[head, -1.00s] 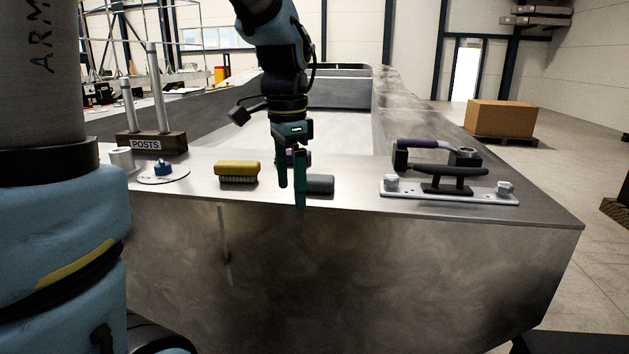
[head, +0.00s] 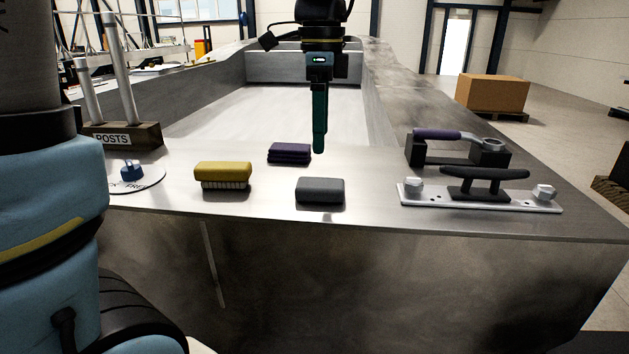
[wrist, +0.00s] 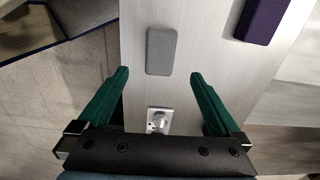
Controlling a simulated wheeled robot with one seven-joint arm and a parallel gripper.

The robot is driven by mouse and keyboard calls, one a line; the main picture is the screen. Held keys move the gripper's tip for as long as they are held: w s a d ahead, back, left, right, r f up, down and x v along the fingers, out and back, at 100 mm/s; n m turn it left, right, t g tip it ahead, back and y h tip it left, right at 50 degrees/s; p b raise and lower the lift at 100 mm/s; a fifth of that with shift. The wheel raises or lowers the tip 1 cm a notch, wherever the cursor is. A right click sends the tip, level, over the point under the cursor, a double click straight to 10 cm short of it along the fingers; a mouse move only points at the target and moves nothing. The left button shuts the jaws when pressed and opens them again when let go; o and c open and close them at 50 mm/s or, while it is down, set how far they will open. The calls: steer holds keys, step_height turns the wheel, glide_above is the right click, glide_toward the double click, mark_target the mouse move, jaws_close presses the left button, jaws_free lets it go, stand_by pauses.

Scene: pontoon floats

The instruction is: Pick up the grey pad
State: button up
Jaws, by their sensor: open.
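The grey pad (head: 320,191) is a small dark block with rounded edges. It lies flat near the front edge of the metal deck, right of centre. My gripper (head: 319,150) hangs fingers down above the deck, higher in the picture than the pad and apart from it. In the wrist view, the pad (wrist: 161,51) shows whole, beyond the tips of my open green fingers (wrist: 160,74) and about midway between them. Nothing is between the fingers. In the head view, one finger mostly hides the other.
A purple folded cloth (head: 289,152) lies behind the pad, and a yellow brush (head: 223,175) lies left. A cleat on a bolted plate (head: 480,196) and a purple-handled tool (head: 440,136) are to the right. A posts block (head: 122,137) stands far left. Bare deck surrounds the pad.

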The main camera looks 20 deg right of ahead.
mark_target(320, 182)
step_height(320, 182, down, 10)
steer(key=p, duration=0.3)
steer(key=shift+f, duration=0.15)
steer(key=c, duration=1.5)
step_height(320, 182, up, 10)
steer(key=shift+r+b, duration=0.1)
steer(key=shift+b, duration=1.15)
